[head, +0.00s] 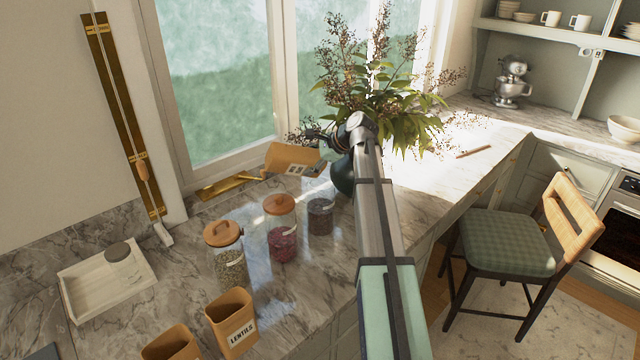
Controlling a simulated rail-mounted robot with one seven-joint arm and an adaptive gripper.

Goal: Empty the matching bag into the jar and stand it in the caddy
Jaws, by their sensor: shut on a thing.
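My gripper (322,139), dark and small in the head view, is shut on a tan bag (287,156) at the window. The bag is tipped on its side above the back of the counter, and its label is too small to read. Below and to its right, a lidless glass jar (320,217) has dark contents. Two wood-lidded jars stand nearby, one with green contents (230,270) and one with red (282,243). An open tan bag marked LENTILS (232,325) and another tan bag (171,345) stand at the front. I cannot tell which thing is the caddy.
A white tray (84,306) with a grey disc (118,252) lies at left. A brass object (232,186) lies by the window. A dark vase (343,177) with tall foliage (385,90) stands close beside my gripper. The counter to the right is mostly clear.

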